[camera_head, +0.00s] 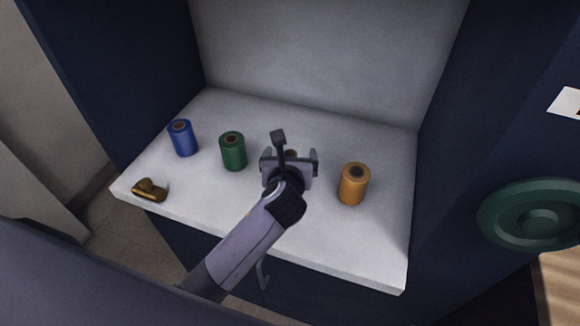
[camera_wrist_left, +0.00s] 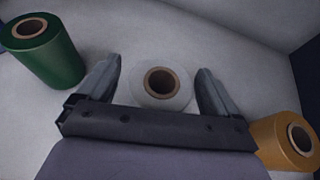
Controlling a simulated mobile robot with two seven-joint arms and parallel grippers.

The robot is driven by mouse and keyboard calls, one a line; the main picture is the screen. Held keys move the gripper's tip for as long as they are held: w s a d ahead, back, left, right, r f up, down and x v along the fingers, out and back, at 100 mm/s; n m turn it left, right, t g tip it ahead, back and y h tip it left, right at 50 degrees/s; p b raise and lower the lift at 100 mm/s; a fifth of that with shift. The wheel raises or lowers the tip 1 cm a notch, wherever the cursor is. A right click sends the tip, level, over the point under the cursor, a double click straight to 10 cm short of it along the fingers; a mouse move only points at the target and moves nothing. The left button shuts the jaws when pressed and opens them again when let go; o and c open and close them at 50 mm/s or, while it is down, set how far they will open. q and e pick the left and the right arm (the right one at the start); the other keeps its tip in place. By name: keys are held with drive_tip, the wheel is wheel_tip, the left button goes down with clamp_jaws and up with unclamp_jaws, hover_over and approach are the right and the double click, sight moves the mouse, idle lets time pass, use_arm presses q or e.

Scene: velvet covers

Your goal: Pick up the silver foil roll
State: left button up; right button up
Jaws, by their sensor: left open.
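The silver foil roll (camera_wrist_left: 161,88) stands upright on the white shelf, its brown core showing in the left wrist view. It lies between the two open fingers of my left gripper (camera_wrist_left: 158,88), with a gap on each side. In the head view my left gripper (camera_head: 289,160) is over the shelf between the green and orange rolls. It hides nearly all of the silver roll there; only a small bit of the top (camera_head: 291,154) shows behind it. My right gripper is not in view.
A green roll (camera_head: 233,152) and a blue roll (camera_head: 183,138) stand to the left, and an orange roll (camera_head: 353,184) to the right. A brass-coloured object (camera_head: 149,190) lies at the shelf's left front corner. Dark blue walls flank the white shelf (camera_head: 330,245). A green round wheel (camera_head: 540,215) is at right.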

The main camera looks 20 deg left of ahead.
use_arm(q)
drive_tip(key=shift+w+a+f, duration=0.1)
drive_tip(key=shift+w+f, duration=0.15)
drive_tip(key=shift+w, duration=0.35)
drive_tip(key=c, duration=1.1)
drive_tip(key=shift+c, duration=0.2)
